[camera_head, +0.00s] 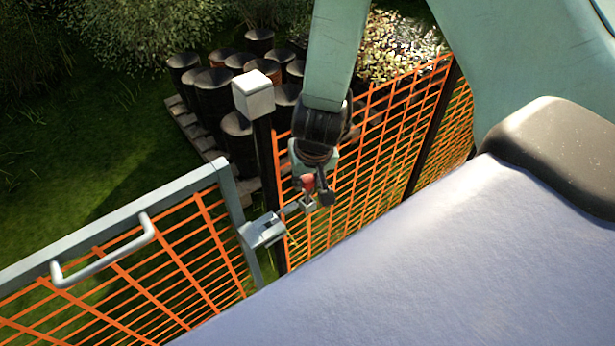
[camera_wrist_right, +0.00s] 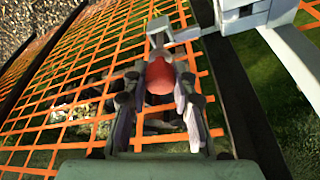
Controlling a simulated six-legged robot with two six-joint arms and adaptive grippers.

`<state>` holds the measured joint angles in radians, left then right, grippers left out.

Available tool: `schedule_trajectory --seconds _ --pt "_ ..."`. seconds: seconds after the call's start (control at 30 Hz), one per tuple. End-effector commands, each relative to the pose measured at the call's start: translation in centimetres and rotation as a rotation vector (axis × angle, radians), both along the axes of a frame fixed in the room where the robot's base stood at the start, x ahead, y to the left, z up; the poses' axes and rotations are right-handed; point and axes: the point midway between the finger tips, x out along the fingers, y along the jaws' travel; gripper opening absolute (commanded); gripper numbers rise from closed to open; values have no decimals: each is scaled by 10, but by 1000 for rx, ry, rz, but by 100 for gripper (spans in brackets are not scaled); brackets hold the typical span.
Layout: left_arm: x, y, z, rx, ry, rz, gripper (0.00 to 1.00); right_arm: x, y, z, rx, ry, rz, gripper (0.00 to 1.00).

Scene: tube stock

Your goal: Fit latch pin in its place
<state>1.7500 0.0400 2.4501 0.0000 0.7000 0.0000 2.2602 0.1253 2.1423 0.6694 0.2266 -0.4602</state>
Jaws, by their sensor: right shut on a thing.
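The latch pin (camera_wrist_right: 160,80) shows as a red, rounded head between the fingers of my right gripper (camera_wrist_right: 160,95) in the wrist view. In the head view my right gripper (camera_head: 314,188) hangs by the fence, shut on the red-headed pin (camera_head: 308,183). The grey latch (camera_head: 262,231) is on the gate's edge, with a bar reaching right to a small bracket (camera_head: 307,205) just below the pin. In the wrist view the bracket (camera_wrist_right: 159,28) lies just beyond the red head. The pin's lower end is hidden, so I cannot tell whether it touches the bracket. My left gripper is out of view.
The grey-framed gate (camera_head: 120,216) with orange mesh and a handle (camera_head: 105,258) stands at left. A dark post with a pale cap (camera_head: 253,93) stands beside the latch. Orange mesh fence (camera_head: 390,125) runs right. Dark tubes (camera_head: 240,140) stand on a pallet behind.

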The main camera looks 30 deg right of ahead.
Motion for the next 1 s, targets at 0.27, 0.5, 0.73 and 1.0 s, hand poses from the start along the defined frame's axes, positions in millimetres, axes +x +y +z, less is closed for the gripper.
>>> schedule_trajectory --seconds 0.27,0.5,0.73,1.0 --pt "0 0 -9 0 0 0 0 0 0 -12 0 0 1 0" --pt "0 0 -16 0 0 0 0 0 0 -20 -1 0 0 0" --pt "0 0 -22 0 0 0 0 0 0 -27 0 0 1 0" --pt "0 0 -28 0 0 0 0 0 0 -35 0 0 0 0"
